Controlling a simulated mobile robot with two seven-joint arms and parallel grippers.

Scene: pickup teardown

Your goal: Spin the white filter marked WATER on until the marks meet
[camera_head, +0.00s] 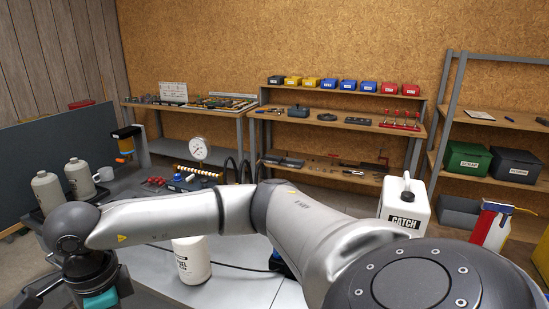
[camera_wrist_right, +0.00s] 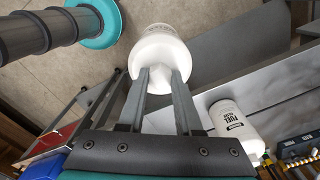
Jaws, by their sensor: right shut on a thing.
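A white filter (camera_wrist_right: 163,55) is between the two fingertips of my right gripper (camera_wrist_right: 162,76) in the right wrist view. No alignment marks can be made out. In the head view my arm crosses the picture, and its gripper is out of frame at the lower left. My left gripper is not in view.
Grey bottles (camera_head: 79,178), a pressure gauge (camera_head: 199,149) and a white CATCH jug (camera_head: 405,207) stand around. Shelves line the back wall.

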